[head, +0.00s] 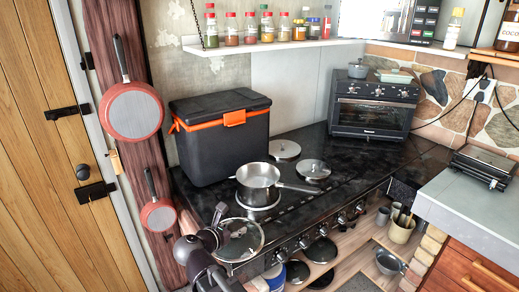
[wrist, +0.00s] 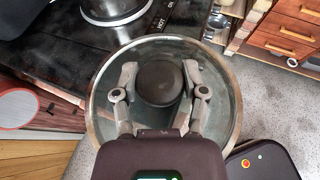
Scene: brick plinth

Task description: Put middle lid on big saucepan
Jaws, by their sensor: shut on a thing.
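A glass lid (head: 246,246) with a metal rim and a dark round knob is in my gripper (head: 226,234), in front of the stove's left front edge. In the wrist view the fingers of my gripper (wrist: 160,92) stand on both sides of the knob of the lid (wrist: 222,125), shut on it. A steel saucepan (head: 258,182) stands uncovered on the black stove, its handle pointing right. Part of it shows at the top of the wrist view (wrist: 113,8), beyond the lid. Two metal lids, one (head: 284,149) behind the other (head: 314,168), lie on the stove behind the saucepan.
A black cool box (head: 220,135) with orange trim stands at the stove's back left. A toaster oven (head: 372,106) stands at the back right. Red pans (head: 131,111) hang left. A spice shelf (head: 270,45) is above. The stove's middle right is clear.

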